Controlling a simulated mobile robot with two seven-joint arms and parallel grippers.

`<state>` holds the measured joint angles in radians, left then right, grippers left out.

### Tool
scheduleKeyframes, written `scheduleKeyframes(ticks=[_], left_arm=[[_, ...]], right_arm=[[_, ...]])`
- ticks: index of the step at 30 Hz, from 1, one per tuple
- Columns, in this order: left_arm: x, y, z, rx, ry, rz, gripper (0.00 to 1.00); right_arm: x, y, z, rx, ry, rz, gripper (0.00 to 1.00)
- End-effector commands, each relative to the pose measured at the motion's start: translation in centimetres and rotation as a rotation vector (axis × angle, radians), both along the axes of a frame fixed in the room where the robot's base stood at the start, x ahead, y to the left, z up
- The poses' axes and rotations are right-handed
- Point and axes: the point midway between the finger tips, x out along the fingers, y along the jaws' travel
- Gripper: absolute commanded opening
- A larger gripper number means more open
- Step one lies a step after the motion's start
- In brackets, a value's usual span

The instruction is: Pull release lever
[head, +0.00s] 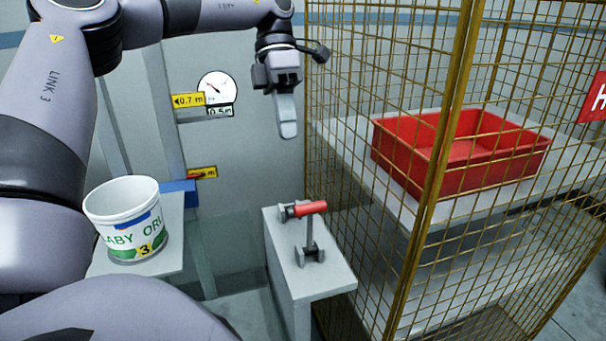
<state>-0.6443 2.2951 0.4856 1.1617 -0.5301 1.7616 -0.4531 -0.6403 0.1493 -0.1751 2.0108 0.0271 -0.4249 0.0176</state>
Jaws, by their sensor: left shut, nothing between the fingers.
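The release lever (311,208) has a red cylindrical grip on a grey upright stem. It is mounted on top of a light grey pedestal (311,281) in the middle of the head view. My left gripper (288,131) is above the lever in the picture, pointing down, with its fingers shut and empty. A gap shows between the fingertips and the red grip. My right gripper is not in view.
A yellow wire cage (446,150) stands right of the pedestal, with a red bin (423,178) on a grey table inside. A white labelled tub (126,221) stands on a shelf at left. A round gauge (217,88) is on the back wall.

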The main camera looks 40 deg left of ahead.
Motion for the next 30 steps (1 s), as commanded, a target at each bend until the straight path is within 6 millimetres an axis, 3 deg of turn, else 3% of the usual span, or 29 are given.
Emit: scheduleKeyframes(ticks=[20, 30], left_arm=[[-0.1, -0.2, -0.3, 0.003, 0.001, -0.004, 0.0], [-1.1, -2.0, -4.4, 0.0, 0.004, -0.006, 0.0]], right_arm=[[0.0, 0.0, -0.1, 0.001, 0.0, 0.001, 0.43], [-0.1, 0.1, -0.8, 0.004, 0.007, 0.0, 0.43]])
